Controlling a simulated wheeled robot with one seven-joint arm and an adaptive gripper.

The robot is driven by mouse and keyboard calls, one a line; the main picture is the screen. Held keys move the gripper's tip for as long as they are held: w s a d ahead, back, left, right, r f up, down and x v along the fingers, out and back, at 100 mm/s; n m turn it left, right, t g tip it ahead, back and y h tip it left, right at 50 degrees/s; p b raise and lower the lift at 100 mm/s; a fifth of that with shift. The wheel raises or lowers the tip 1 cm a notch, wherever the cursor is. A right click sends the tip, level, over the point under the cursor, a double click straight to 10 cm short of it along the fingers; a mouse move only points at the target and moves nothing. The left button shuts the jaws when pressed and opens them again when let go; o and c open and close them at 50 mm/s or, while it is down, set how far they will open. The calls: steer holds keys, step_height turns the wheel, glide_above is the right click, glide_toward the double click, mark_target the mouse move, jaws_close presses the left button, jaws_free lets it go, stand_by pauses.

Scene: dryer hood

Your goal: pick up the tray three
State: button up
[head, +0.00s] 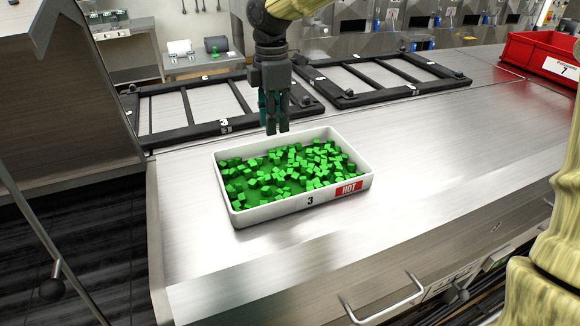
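Tray three (283,213) is a white rectangular tray with a "3" and a red "HOT" label on its front wall. It lies flat on the steel counter and holds many small green cubes. My gripper (277,130) points down at the tray's back edge, left of its middle, and its fingertips overlap the back rim in the picture. The fingers look close together with nothing seen between them. I cannot tell whether they touch the rim, or how far apart they are.
Black frames, one marked "3" (222,125) and another (385,94) to its right, lie behind the tray. A red bin marked "7" (540,58) stands at the back right. A dark steel wall (65,110) rises at the left. The counter right of the tray (440,150) is clear.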

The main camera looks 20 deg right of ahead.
mark_target(274, 139)
steer(key=shift+w+f, duration=0.15)
steer(key=shift+f, duration=0.6)
steer(key=shift+f+p, duration=0.65)
steer(key=shift+p, duration=0.25)
step_height(274, 139, down, 3)
steer(key=shift+w+f+p, duration=0.1)
steer(key=shift+p, duration=0.55)
steer(key=shift+f, duration=0.35)
jaws_close()
